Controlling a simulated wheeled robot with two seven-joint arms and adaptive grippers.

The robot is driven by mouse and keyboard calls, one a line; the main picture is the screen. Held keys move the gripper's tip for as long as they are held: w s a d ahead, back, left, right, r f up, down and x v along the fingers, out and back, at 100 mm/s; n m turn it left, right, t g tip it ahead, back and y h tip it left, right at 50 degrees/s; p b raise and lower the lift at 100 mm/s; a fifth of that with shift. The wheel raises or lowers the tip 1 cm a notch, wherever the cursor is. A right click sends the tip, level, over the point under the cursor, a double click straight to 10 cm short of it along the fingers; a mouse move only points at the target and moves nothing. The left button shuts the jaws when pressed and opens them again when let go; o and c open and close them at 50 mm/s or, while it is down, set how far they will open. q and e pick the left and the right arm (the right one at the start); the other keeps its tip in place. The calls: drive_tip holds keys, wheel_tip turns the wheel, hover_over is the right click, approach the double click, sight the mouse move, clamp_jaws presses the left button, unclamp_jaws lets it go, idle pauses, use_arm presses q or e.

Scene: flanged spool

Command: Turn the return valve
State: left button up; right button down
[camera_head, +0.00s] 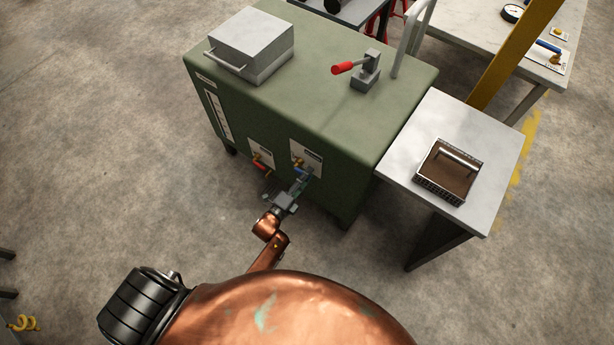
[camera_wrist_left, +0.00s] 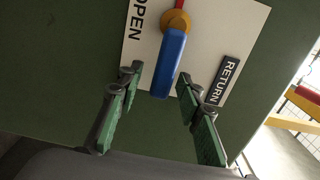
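The return valve has a blue lever handle (camera_wrist_left: 170,62) on a brass hub (camera_wrist_left: 177,22), on a white plate (camera_wrist_left: 205,50) marked OPEN and RETURN. In the head view the blue handle (camera_head: 304,172) is on the front of the green cabinet. My left gripper (camera_wrist_left: 158,78) is open, with one green-padded finger on each side of the handle in the wrist view. Neither finger visibly touches it, and I cannot tell how deep the handle lies between them. In the head view the left gripper (camera_head: 299,186) is at the plate. My right gripper is out of view.
A second valve with a red handle (camera_head: 262,166) sits left of the return valve. The green cabinet (camera_head: 340,110) carries a grey box (camera_head: 250,40) and a red-handled lever (camera_head: 343,68). A side table (camera_head: 490,130) with a tray (camera_head: 436,186) stands right. Floor in front is clear.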

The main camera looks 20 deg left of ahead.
use_arm(q)
drive_tip(key=s+a, duration=0.2)
drive_tip(key=s, duration=0.9)
drive_tip(key=shift+s, duration=0.4)
drive_tip(key=shift+a, duration=0.1)
